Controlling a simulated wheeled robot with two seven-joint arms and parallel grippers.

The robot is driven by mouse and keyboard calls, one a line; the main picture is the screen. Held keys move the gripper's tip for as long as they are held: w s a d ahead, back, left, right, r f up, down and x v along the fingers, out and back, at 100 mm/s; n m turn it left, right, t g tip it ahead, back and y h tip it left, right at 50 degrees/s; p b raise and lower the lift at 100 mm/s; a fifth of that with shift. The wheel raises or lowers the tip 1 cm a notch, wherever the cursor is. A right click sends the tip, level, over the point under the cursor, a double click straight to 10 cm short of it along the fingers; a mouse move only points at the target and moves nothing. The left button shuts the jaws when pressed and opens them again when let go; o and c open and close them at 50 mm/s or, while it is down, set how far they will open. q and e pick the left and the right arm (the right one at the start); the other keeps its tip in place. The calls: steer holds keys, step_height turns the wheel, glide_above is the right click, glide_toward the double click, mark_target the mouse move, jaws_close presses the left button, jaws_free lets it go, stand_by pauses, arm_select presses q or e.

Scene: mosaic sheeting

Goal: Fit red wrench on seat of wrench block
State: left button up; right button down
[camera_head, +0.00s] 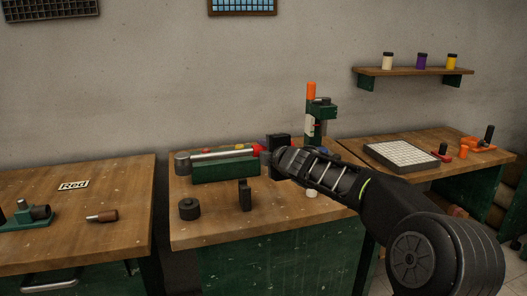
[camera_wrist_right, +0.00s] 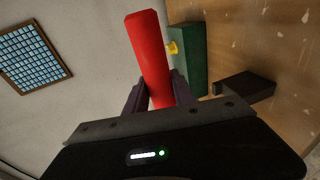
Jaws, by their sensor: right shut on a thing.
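The red wrench (camera_wrist_right: 148,55) shows in the wrist view as a long red bar between the dark fingers of my right gripper (camera_wrist_right: 155,92), which is shut on it. In the head view only a small red part (camera_head: 258,148) shows beside my right gripper (camera_head: 266,158); the arm hides the rest. A long green block (camera_head: 225,169), probably the wrench block, lies just left of the gripper with coloured pieces along its top. It also shows in the wrist view (camera_wrist_right: 190,65), close beside the wrench, with a yellow peg. I cannot tell whether wrench and block touch. My left gripper is out of view.
A grey cylinder (camera_head: 182,163) stands at the block's left end. A black round piece (camera_head: 189,209) and a dark upright piece (camera_head: 245,195) stand in front. A green fixture with an orange top (camera_head: 311,92) rises behind my arm.

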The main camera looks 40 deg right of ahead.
steer(key=shift+f+b, duration=2.7)
steer(key=shift+b, duration=0.1)
steer(key=shift+f+b, duration=1.95)
steer(key=shift+f, duration=0.1)
steer(key=c, duration=1.1)
jaws_free()
steer(key=shift+s, duration=0.1)
steer(key=shift+o, duration=0.7)
steer(key=shift+f, duration=0.25)
steer(key=v, duration=0.2)
steer(key=p+v, duration=0.1)
steer(key=v, duration=0.4)
steer(key=shift+s+r+p, duration=0.1)
steer(key=shift+r+p, duration=0.2)
steer(key=shift+r, duration=0.05)
steer(key=shift+s+a, duration=0.1)
steer(key=shift+s, duration=0.25)
steer(key=shift+f, duration=0.1)
